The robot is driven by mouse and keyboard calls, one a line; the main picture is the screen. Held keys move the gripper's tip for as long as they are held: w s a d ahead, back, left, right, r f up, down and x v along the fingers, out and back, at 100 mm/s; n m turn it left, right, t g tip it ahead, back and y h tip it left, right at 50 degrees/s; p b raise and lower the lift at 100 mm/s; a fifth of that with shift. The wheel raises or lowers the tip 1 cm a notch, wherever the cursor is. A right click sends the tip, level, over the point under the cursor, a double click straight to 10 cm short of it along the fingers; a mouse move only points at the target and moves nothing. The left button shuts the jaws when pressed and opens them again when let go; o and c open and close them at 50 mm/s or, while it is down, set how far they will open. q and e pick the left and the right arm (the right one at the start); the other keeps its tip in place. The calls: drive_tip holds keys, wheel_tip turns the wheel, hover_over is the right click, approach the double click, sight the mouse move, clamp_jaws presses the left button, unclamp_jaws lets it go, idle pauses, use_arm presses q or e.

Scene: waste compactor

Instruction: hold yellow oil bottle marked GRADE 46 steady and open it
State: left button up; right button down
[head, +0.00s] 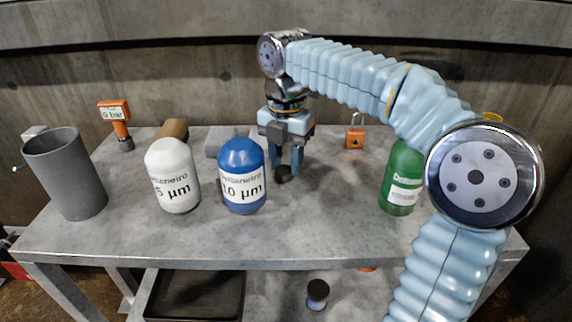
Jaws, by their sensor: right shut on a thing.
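No yellow bottle marked GRADE 46 can be made out. A small yellow piece (492,117) shows above my right arm's big joint at the right; the arm hides whatever is below it, so I cannot tell what it belongs to. My right gripper (285,172) points down over the middle of the table, just right of the blue canister. It is shut on a small dark round thing (283,174), low between its fingertips; I cannot tell whether this touches the table. My left gripper is not in view.
On the grey table (300,237) stand a grey cup (66,175), a white canister (172,178), a blue canister (242,178), an orange gauge (116,120), an orange padlock (355,133) and a green bottle (403,180) partly behind my arm. The front middle is clear. A black tray (195,296) lies below.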

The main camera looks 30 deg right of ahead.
sight(286, 167)
drive_tip(key=shift+f, duration=0.6)
drive_tip(key=shift+f, duration=0.1)
drive_tip(key=c, duration=0.7)
unclamp_jaws()
drive_tip(key=shift+c, duration=0.2)
drive_tip(key=shift+r, duration=0.25)
wheel_tip(286, 167, up, 12)
drive_tip(key=p, duration=0.2)
drive_tip(key=shift+f, duration=0.15)
